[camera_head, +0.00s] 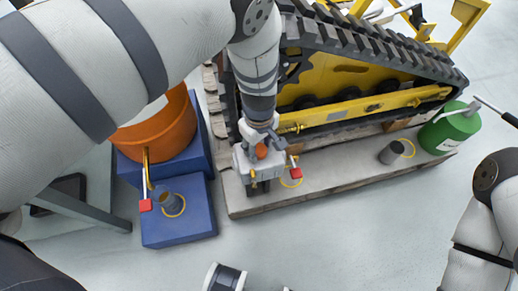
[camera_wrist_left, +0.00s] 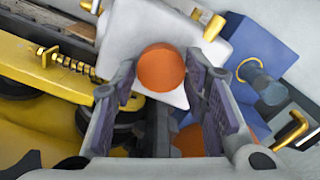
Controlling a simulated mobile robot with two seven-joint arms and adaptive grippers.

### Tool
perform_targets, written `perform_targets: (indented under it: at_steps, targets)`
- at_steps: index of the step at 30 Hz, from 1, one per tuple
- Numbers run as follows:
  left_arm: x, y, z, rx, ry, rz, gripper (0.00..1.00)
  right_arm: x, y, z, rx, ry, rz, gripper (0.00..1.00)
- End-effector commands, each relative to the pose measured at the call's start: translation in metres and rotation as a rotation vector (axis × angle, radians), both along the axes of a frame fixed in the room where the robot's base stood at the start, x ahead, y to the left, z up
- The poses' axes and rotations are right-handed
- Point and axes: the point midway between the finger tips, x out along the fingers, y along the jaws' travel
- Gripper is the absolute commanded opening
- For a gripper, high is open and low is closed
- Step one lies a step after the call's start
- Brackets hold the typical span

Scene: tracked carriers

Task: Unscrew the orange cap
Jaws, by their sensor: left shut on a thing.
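The orange cap (camera_head: 262,151) sits on top of a light grey box-shaped housing (camera_head: 246,170) beside the tracked carrier. My left gripper (camera_head: 263,143) reaches down from above and is shut on the cap. In the left wrist view the round orange cap (camera_wrist_left: 161,67) shows between the two fingertips (camera_wrist_left: 160,80), with the pale housing (camera_wrist_left: 150,25) behind it. The cap's thread and lower edge are hidden.
The yellow carrier with black tracks (camera_head: 350,73) stands close behind the housing. An orange container (camera_head: 160,130) and a blue block (camera_head: 190,225) with a grey stub (camera_head: 167,199) are at left. A green canister (camera_head: 450,130) is at right. The front floor is mostly clear.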

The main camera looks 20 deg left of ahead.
Motion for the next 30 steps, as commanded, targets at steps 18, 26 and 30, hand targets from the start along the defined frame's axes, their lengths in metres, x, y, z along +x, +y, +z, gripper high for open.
perform_targets:
  at_steps: [18,26,30]
  targets:
    - [-0.0010,0.0005,0.0008,-0.001,0.003,-0.470,0.57,0.0029,0.0000,0.0056,0.000,-0.009,0.000,0.40]
    - [-0.0009,0.0002,-0.0003,0.002,0.002,-0.903,0.57,0.0039,0.0000,0.0073,0.000,-0.012,0.000,0.40]
    - [-0.0008,0.0004,-0.0001,0.001,0.002,-1.192,0.57,0.0043,0.0000,0.0082,0.000,-0.014,0.000,0.40]
